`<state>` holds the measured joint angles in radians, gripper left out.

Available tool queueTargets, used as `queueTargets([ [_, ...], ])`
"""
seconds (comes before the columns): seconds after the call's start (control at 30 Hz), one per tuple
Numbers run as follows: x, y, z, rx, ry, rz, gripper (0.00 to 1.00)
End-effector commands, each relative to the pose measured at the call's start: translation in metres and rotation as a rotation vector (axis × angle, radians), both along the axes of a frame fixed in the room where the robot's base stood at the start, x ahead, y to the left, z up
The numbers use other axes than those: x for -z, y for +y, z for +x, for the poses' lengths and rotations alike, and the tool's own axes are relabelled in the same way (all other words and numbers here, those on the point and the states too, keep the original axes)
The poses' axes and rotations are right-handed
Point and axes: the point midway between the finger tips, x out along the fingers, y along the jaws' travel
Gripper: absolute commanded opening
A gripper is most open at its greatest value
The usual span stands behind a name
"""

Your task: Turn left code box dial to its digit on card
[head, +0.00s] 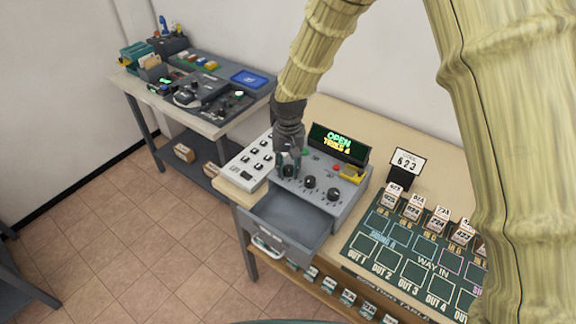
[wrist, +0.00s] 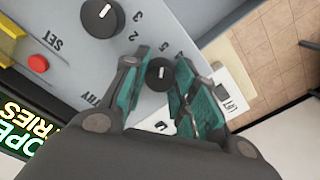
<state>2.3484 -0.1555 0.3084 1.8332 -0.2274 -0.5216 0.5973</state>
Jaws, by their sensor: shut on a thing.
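The grey code box (head: 345,205) stands on the wooden table with a row of black dials on its sloped top. My gripper (head: 288,168) points down at the left dial (head: 287,170). In the wrist view its teal fingers stand on either side of that dial (wrist: 158,75), shut on it. A white pointer mark shows on the dial; its exact digit is hard to read. The middle dial (head: 310,182) and right dial (head: 333,194) are free. The card (head: 407,161) reads 623. The display (head: 338,142) reads OPEN, with a tries line below.
The box's drawer (head: 290,219) is pulled out at the front and looks empty. A white button panel (head: 250,160) is at its left. A green sorting mat (head: 400,262) with upright labelled cards lies right. A red button (wrist: 38,63) is near the display. Another table stands behind left.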

Motion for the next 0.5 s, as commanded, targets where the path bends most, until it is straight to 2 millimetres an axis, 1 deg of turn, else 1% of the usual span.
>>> queueTargets([
  [0.27, -0.0014, 0.0000, 0.0010, -0.107, -0.002, 0.001, 0.04],
  [0.5, -0.0019, 0.0000, 0.0013, -0.298, -0.003, 0.000, 0.04],
])
